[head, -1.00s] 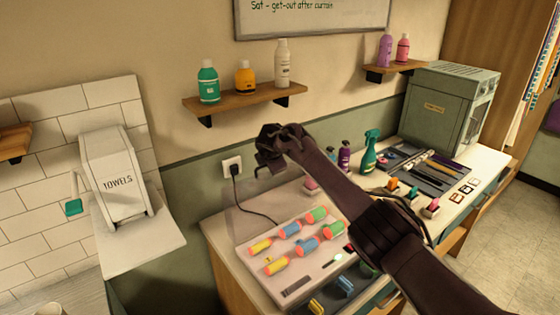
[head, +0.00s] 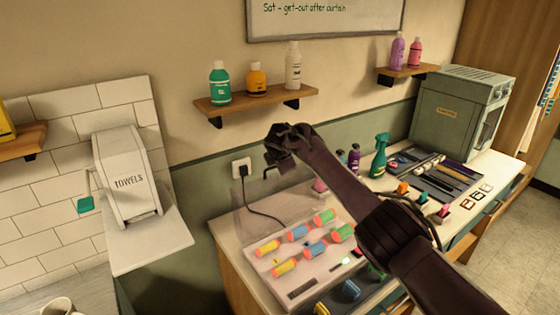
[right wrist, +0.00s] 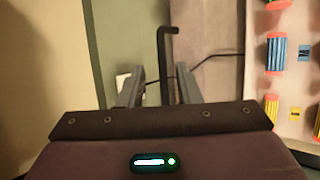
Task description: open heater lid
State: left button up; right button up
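The heater (head: 302,294) is a pale flat unit on the counter, with blue, yellow and green orange-ended rollers. A faint translucent panel (head: 254,207), apparently its lid, stands raised along its back-left side; its exact angle is hard to tell. My right gripper (head: 272,157) is above the heater's back edge, in front of the wall. In the right wrist view its two fingers (right wrist: 160,88) are apart, with a dark bent bar (right wrist: 162,55), seemingly the lid's handle, between or just beyond them. I cannot tell whether they touch it. My left gripper is out of view.
A socket with a black plug (head: 242,169) and cord is behind the heater. Bottles stand on a wall shelf (head: 257,101) above. A green spray bottle (head: 380,156), a tool tray (head: 440,178) and a green cabinet (head: 453,116) are to the right.

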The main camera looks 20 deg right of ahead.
jog(key=shift+a, duration=0.1)
jog(key=shift+s+r, duration=0.15)
jog(key=shift+s, duration=0.05)
jog(key=b+v, duration=0.1)
jog(key=v, duration=0.6)
jog(key=shift+r+b, duration=0.25)
jog(key=shift+b, duration=0.1)
jog(key=shift+s, duration=0.1)
